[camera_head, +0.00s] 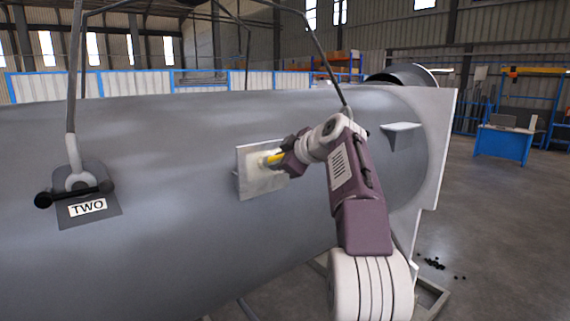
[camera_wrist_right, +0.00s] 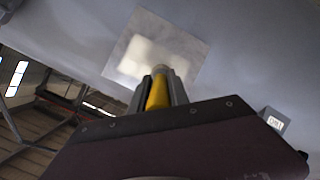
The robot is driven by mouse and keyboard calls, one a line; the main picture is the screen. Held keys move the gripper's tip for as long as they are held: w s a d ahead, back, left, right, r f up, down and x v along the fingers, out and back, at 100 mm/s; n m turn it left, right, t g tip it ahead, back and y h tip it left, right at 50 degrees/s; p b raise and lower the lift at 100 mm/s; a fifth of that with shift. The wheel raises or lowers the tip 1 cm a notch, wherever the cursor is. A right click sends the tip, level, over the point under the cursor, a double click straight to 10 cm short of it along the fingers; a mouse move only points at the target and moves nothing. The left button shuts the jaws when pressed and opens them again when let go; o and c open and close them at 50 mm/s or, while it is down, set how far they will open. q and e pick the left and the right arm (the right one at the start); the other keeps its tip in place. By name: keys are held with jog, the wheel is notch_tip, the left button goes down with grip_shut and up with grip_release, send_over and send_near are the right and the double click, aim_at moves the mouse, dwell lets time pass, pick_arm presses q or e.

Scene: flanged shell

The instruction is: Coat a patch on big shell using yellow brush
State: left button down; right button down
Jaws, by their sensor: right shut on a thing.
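The big grey shell (camera_head: 150,140) lies across the head view, and its curved side also fills the top of the right wrist view (camera_wrist_right: 240,40). A square pale patch (camera_head: 251,183) sits on its side, with a lighter whitish area in its middle; it also shows in the right wrist view (camera_wrist_right: 186,57). My right gripper (camera_head: 282,159) is shut on the yellow brush (camera_head: 273,158). The brush, also in the right wrist view (camera_wrist_right: 157,94), points at the patch, its tip at or very near the surface. Contact cannot be told for sure. My left gripper is not in view.
A label plate reading "TWO" (camera_head: 88,208) with a lifting shackle (camera_head: 78,180) is at the shell's left. A white bracket (camera_head: 401,131) juts out right of my arm, near the pale flange (camera_head: 440,140). A blue desk (camera_head: 503,144) stands far right; the floor between is mostly open.

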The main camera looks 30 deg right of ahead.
jog(key=shift+a+f, duration=0.15)
jog(key=shift+a, duration=0.45)
jog(key=shift+s+a, duration=0.15)
jog(key=shift+a, duration=0.35)
jog(key=shift+a+b, duration=0.8)
jog(key=shift+a, duration=0.85)
jog(key=s+b, duration=0.3)
jog(key=s, duration=0.3)
jog(key=shift+d, duration=0.3)
jog(key=shift+d, duration=0.1)
